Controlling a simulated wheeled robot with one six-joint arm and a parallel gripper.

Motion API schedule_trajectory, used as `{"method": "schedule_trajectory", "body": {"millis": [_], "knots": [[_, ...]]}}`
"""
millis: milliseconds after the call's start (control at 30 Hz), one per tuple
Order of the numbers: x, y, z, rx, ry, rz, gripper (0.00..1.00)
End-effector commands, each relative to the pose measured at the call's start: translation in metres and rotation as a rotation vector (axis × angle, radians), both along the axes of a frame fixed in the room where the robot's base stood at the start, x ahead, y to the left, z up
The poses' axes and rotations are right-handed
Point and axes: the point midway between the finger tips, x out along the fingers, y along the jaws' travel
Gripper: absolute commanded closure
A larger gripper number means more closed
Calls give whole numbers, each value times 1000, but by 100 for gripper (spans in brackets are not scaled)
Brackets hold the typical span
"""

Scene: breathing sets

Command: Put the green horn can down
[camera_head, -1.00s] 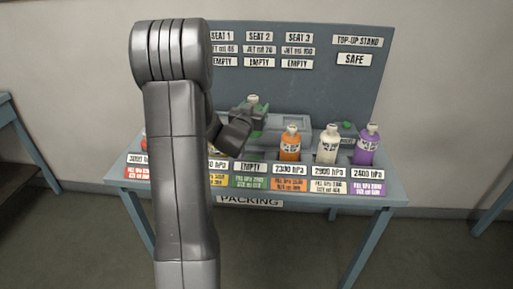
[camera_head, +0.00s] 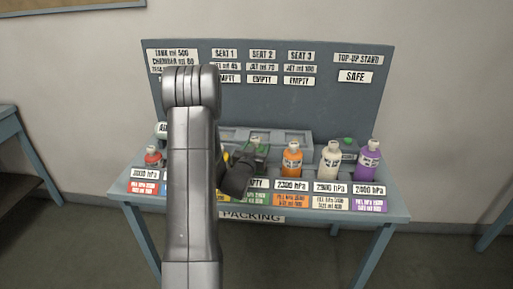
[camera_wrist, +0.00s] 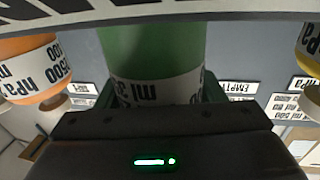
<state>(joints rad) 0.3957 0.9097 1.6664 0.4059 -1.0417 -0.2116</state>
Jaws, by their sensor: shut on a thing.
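The green horn can (camera_wrist: 150,45) fills the top middle of the wrist view, with a white label band around it. My gripper (camera_wrist: 158,98) is shut on the can. In the head view, the can's pale cap (camera_head: 257,138) shows over my gripper (camera_head: 250,157), above the green-labelled place on the packing table. Most of its body is hidden by my gripper there. I cannot tell whether the can's base touches the table.
An orange can (camera_head: 292,160) stands just right of my gripper, with a cream can (camera_head: 330,161) and a purple can (camera_head: 368,160) beyond. A red can (camera_head: 153,156) stands at the left. A yellow can (camera_wrist: 310,47) is close on the other side. A grey seat block (camera_head: 290,137) lies behind.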

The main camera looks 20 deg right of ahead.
Motion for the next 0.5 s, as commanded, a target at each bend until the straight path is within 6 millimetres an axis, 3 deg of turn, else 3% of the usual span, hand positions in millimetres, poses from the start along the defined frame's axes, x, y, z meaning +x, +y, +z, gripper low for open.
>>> {"method": "schedule_trajectory", "body": {"millis": [500], "knots": [[0, 0, -9, 1, 1, 0, 67]]}}
